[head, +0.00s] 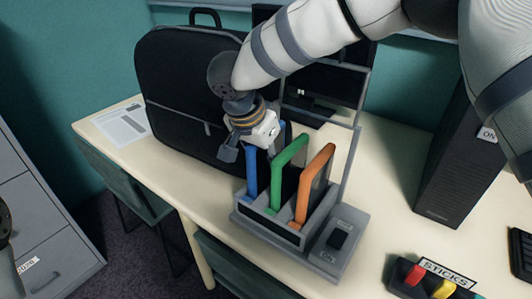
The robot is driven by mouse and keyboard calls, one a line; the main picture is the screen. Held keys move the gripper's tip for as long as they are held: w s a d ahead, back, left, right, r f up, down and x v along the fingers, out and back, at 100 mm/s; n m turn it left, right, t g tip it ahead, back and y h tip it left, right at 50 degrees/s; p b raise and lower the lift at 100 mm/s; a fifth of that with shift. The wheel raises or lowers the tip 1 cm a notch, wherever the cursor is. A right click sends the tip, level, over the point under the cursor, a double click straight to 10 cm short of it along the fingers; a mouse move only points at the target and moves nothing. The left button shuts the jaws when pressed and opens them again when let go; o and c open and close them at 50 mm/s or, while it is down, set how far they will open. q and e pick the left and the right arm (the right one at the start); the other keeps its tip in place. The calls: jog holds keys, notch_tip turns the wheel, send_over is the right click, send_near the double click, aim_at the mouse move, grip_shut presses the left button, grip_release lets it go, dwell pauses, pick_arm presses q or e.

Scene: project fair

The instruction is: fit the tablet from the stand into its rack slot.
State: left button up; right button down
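The rack (265,232) is a grey box with slots on the table. A blue-edged tablet (251,177) stands upright in its left slot, its top partly hidden by my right gripper. A green-edged tablet (277,172) stands in the middle and an orange-edged tablet (305,200) on the right. My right gripper (246,143) is just above the blue-edged tablet's top. One dark finger hangs left of the tablet, apart from it; the fingers look spread, and the far side is hidden. No separate stand holding a tablet is clear.
A large black case (180,95) stands close behind and left of the rack. A grey frame rises behind the rack, and a grey switch box (338,240) adjoins its right. A black computer tower (455,160) and a STICKS holder (435,280) are right.

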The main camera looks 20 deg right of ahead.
jog(key=shift+f, duration=0.35)
jog(key=c, duration=1.4)
grip_release()
jog(key=shift+c, duration=0.2)
pick_arm(q)
jog(key=shift+w+r+t+p, duration=0.4)
jog(key=shift+w+r+p, duration=0.2)
jog(key=shift+w+r, duration=0.2)
pick_arm(e)
jog(key=shift+r, duration=3.5)
